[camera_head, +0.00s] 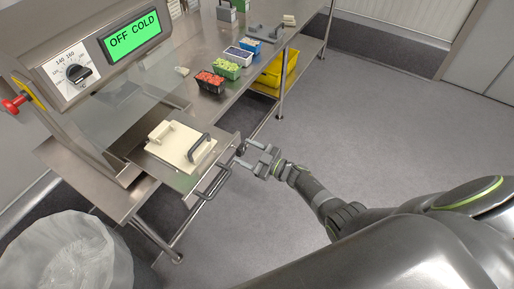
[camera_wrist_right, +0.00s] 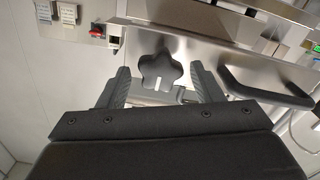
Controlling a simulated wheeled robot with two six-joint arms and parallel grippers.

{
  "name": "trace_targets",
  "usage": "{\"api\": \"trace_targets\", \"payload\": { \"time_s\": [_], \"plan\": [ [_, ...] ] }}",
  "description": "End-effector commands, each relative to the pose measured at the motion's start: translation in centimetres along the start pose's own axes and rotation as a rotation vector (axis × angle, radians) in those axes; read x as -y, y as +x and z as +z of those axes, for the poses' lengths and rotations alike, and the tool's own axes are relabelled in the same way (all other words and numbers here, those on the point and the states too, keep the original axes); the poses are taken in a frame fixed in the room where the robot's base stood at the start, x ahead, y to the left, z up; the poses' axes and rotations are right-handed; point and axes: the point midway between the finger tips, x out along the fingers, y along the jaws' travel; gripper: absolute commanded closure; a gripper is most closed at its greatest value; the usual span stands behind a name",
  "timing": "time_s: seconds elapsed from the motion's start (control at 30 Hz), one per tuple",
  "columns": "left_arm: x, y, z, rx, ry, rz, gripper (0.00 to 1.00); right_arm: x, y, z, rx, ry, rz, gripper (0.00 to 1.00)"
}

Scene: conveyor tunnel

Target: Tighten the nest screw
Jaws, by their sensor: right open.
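The nest screw shows as a black star-shaped knob (camera_wrist_right: 161,71) with a white mark, at the front of the metal fixture in the right wrist view. In the head view the small dark knob (camera_head: 241,148) sits at the right edge of the metal plate. My right gripper (camera_head: 256,160) is open just in front of it. In the right wrist view its fingers (camera_wrist_right: 160,76) stand on either side of the knob, with a gap on both sides. The cream nest block (camera_head: 178,146) with a dark handle lies on the plate (camera_head: 182,182). My left gripper is not in view.
A bar handle (camera_head: 214,186) sticks out below the plate; it also shows right of the knob in the right wrist view (camera_wrist_right: 262,92). Red and green food trays (camera_head: 210,82) stand on the bench behind. A bin (camera_head: 65,255) stands at lower left. The floor at right is clear.

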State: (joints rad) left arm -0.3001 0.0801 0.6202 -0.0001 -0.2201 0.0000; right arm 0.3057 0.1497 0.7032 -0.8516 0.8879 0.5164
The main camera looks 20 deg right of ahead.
Motion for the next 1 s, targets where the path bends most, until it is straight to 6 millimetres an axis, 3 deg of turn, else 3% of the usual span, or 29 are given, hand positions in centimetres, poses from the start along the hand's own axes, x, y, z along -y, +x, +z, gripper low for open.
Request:
{"api": "trace_targets", "payload": {
  "time_s": [0.17, 0.7, 1.0],
  "plan": [
    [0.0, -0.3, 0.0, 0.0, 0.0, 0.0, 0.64, 0.0, -2.2, 0.1, 0.003, 0.0, 0.001, 0.4],
    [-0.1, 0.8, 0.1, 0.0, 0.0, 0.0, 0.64, 0.1, -14.5, 0.3, 0.005, -0.001, -0.001, 0.4],
    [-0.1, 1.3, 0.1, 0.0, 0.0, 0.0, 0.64, 0.0, -17.2, 0.1, 0.002, 0.0, -0.001, 0.4]
  ]
}}
